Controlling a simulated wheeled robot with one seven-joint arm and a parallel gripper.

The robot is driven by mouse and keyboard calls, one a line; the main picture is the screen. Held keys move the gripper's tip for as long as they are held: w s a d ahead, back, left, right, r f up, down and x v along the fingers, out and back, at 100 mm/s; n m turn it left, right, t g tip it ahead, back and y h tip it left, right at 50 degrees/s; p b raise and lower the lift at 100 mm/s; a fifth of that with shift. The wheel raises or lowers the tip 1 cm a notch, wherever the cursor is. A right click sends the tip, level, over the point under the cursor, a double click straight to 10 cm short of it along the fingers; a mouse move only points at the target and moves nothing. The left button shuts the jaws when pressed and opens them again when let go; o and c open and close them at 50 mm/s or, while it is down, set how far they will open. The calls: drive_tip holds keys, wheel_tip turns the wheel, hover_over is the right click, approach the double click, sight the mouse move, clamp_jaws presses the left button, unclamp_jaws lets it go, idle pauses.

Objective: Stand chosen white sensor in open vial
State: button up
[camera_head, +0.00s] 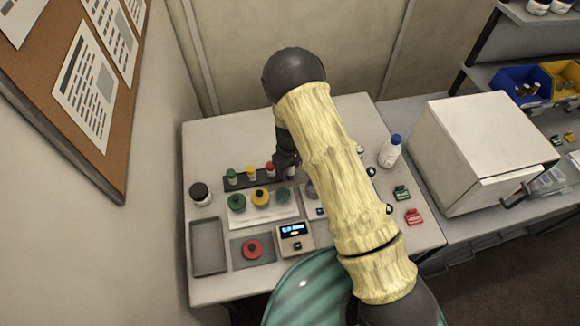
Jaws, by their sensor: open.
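My gripper (288,163) is dark and points down over the right part of a dark rack (240,183) at the back of the table. It is open, but its fingers are small and partly hidden by my own arm. The rack holds small vials with green (231,175), yellow (251,171) and red (270,169) caps. A small pale item (291,172) shows just under my gripper; I cannot tell whether it is the white sensor or the open vial. No other sensor or open vial can be made out, and my arm hides the table's middle right.
A white tray (282,214) carries green and yellow capped jars. In front are a scale (294,238), a red-knobbed item (252,249) and an empty grey tray (209,262). A dark-lidded jar (200,194), a blue-capped bottle (390,152) and a white box (485,150) stand around.

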drive_tip(key=shift+r, duration=0.2)
wheel_tip(320, 180, up, 12)
drive_tip(key=b, duration=0.4)
drive_tip(key=shift+f, duration=0.1)
idle(0.6)
drive_tip(key=s+d+r+m+t, duration=0.1)
drive_tip(key=s+d+r+m, duration=0.4)
drive_tip(key=s+d, duration=0.3)
drive_tip(key=s+d+r+m+t, duration=0.1)
drive_tip(key=s+d+r+m, duration=0.4)
drive_tip(key=s+d, duration=0.4)
drive_tip(key=shift+d+r+t, duration=0.3)
drive_tip(key=shift+d+r, duration=0.15)
drive_tip(key=shift+d, duration=0.25)
drive_tip(key=shift+f+b, duration=0.15)
drive_tip(key=shift+b, duration=0.15)
